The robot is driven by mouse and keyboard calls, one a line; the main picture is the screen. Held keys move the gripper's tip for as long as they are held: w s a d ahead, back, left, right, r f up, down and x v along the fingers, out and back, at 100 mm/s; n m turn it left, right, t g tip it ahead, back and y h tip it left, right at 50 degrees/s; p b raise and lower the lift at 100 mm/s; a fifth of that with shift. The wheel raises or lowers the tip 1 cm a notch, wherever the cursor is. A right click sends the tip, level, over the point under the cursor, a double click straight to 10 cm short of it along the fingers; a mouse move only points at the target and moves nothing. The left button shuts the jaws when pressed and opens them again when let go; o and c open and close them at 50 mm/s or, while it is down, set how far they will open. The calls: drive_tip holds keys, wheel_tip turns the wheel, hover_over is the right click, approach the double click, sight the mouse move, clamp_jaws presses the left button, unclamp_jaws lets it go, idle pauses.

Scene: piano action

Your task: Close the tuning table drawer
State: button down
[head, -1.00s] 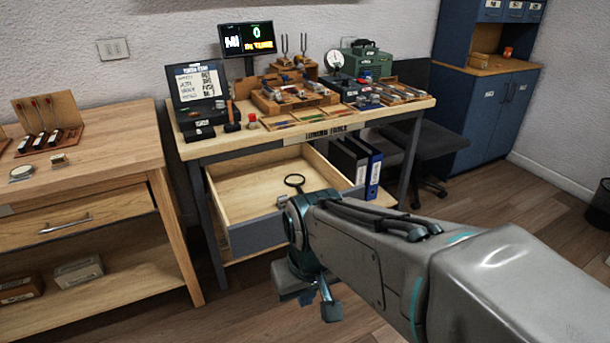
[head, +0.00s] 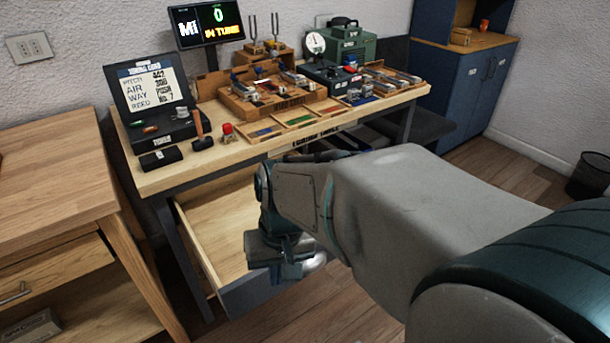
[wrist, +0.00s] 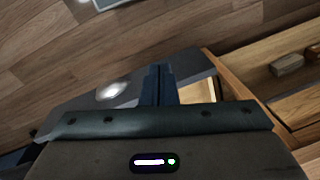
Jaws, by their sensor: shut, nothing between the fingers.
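The tuning table drawer (head: 215,235) is pulled well out from under the table. Its pale wooden inside and left wall show in the head view, and its dark grey front panel (head: 250,293) faces me. My arm hides the drawer's right part. My gripper (head: 292,268) is at the drawer's front panel, pointing down. In the wrist view my fingers (wrist: 158,84) are together and empty, over or beside the grey front panel (wrist: 92,95). A bit of the drawer's inside (wrist: 200,90) shows right of them. I cannot tell whether they touch the panel.
The tuning table (head: 160,181) carries a screen, a tuning case, tools and trays. A wooden bench (head: 55,190) stands close on the left. A blue cabinet (head: 470,95) and a dark bin (head: 590,175) are at the right. The floor in front is clear.

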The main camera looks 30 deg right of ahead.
drive_tip(key=w+d+f+m+t+y+b, duration=0.1)
drive_tip(key=d+f+m+t+y+b, duration=0.15)
drive_tip(key=d+f+m+y, duration=0.4)
drive_tip(key=w+d+f+m+t+y+b, duration=0.1)
drive_tip(key=w+d+f+m+t+y, duration=0.2)
drive_tip(key=d+m, duration=0.65)
drive_tip(key=s+d+f+m+t+h+b, duration=0.1)
drive_tip(key=s+d+f+m+t+h, duration=0.1)
drive_tip(key=s+d+m+t+h, duration=0.3)
drive_tip(key=s+d+f+m+t+h, duration=0.1)
drive_tip(key=d+m+t, duration=0.2)
drive_tip(key=d+m, duration=0.35)
drive_tip(key=s+d+f+m+t+h+b, duration=0.1)
drive_tip(key=s+d+f+m+t+h, duration=0.1)
drive_tip(key=s+d+m+t+h, duration=0.4)
drive_tip(key=w+g+y+b, duration=0.1)
drive_tip(key=w+g+y, duration=0.1)
drive_tip(key=w, duration=1.4)
drive_tip(key=shift+a+n, duration=0.25)
drive_tip(key=shift+n, duration=0.2)
drive_tip(key=shift+y, duration=0.25)
